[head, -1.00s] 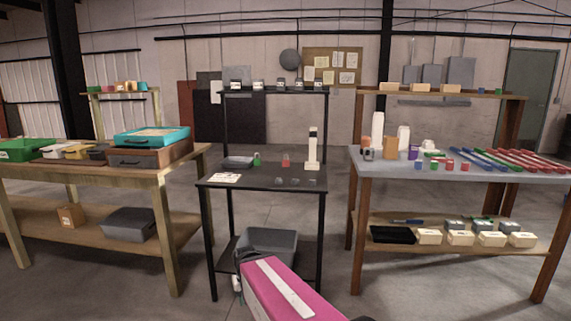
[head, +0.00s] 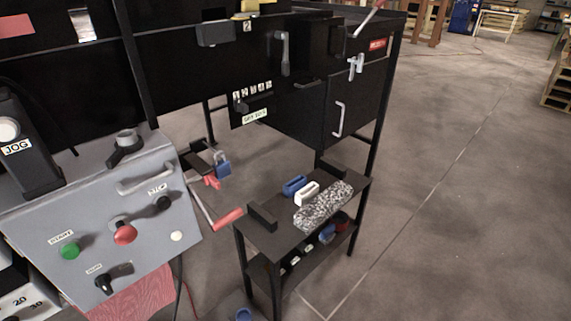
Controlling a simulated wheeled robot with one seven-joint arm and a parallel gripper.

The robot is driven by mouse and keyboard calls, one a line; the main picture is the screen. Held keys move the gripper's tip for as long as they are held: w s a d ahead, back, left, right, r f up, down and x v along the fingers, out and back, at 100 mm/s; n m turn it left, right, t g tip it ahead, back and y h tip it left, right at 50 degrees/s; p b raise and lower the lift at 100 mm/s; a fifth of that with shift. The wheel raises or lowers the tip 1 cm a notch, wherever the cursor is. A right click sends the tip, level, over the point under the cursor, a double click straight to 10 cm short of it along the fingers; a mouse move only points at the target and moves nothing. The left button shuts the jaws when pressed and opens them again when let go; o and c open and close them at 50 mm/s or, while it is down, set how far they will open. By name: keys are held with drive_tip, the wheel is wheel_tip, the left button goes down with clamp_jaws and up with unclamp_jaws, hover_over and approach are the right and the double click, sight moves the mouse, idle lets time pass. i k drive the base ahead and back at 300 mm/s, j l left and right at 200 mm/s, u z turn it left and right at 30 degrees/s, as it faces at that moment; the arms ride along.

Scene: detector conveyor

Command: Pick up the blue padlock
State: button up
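The blue padlock (head: 222,167) is small in the head view, just right of the grey control panel and left of the small black table. Its blue body hangs low with a grey shackle above it. It is beside a dark bracket (head: 197,160) and a red piece (head: 211,181); I cannot tell whether it is locked onto them. My gripper is not in view.
The grey control panel (head: 78,239) with buttons and knobs fills the lower left. A red-handled crank (head: 226,219) sticks out below the padlock. A small black table (head: 272,241) holds blue and white pieces and a speckled block. Open floor lies right.

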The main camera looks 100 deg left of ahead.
sight(222, 169)
drive_tip(key=u, duration=3.8)
drive_tip(key=i+u, duration=0.1)
drive_tip(key=u, duration=0.4)
drive_tip(key=k+l, duration=0.05)
